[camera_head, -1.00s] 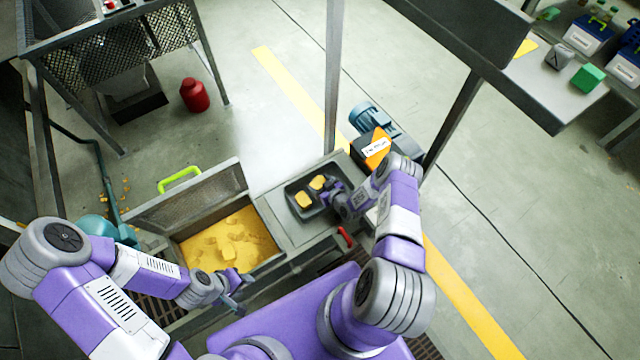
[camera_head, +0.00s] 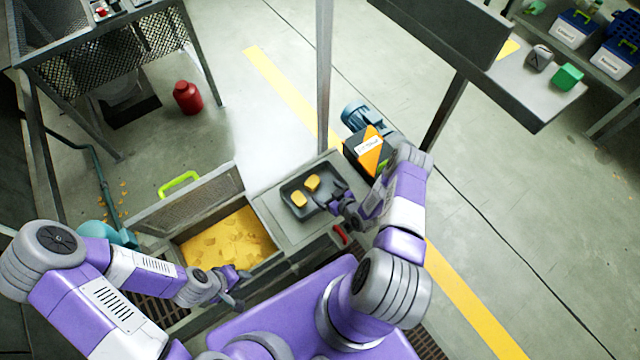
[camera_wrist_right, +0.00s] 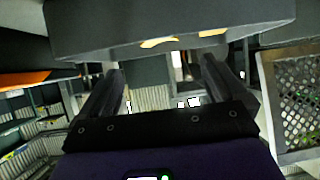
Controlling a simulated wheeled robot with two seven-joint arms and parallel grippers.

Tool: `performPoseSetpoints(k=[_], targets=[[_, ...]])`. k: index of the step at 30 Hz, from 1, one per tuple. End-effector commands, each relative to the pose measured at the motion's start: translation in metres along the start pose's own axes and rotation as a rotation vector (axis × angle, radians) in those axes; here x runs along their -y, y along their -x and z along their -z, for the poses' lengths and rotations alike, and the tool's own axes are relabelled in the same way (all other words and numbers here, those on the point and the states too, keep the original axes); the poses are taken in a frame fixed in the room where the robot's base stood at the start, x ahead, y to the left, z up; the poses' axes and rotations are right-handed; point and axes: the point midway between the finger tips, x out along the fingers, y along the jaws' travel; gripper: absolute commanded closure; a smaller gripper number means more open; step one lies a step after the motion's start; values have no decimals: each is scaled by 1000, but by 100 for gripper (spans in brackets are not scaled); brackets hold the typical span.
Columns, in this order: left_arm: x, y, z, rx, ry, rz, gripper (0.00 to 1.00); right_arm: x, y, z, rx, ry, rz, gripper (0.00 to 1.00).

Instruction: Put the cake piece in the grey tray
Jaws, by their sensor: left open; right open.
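The dark grey tray (camera_head: 303,213) lies on the metal ledge beside the bin in the head view. Two yellow cake pieces lie in it, a nearer one (camera_head: 299,199) and a farther one (camera_head: 312,183). My right gripper (camera_head: 331,199) is open at the tray's right side, apart from both pieces. In the right wrist view its open fingers (camera_wrist_right: 168,88) have nothing between them, and a grey edge with yellow bits shows above them. My left gripper (camera_head: 240,288) is open and empty near the bin's front right corner.
The metal bin (camera_head: 273,263) holds flat yellow cake material (camera_head: 225,240); a green handle (camera_head: 179,182) stands behind it. An orange and black box (camera_head: 367,152) and a post (camera_head: 324,80) stand close to the tray. A red lever (camera_head: 341,234) sits at the ledge's front.

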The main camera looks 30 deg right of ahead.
Motion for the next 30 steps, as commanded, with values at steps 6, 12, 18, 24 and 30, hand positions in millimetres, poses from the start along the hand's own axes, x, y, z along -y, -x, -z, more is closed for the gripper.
performPoseSetpoints(k=[6, 12, 18, 24, 30], targets=[[-3, 9, 0, 0, 0, 0, 58, 0, 24, 0, 0, 1, -1, 2], [-3, 9, 0, 0, 0, 0, 58, 0, 27, -1, 0, 1, 0, 2], [-3, 8, 0, 0, 0, 0, 58, 0, 27, -1, 0, 1, 0, 2], [-3, 9, 0, 0, 0, 0, 58, 0, 26, -1, 0, 0, 0, 2], [-8, 21, -1, 1, 0, 0, 58, 0, 33, 11, 0, 0, 0, 2]])
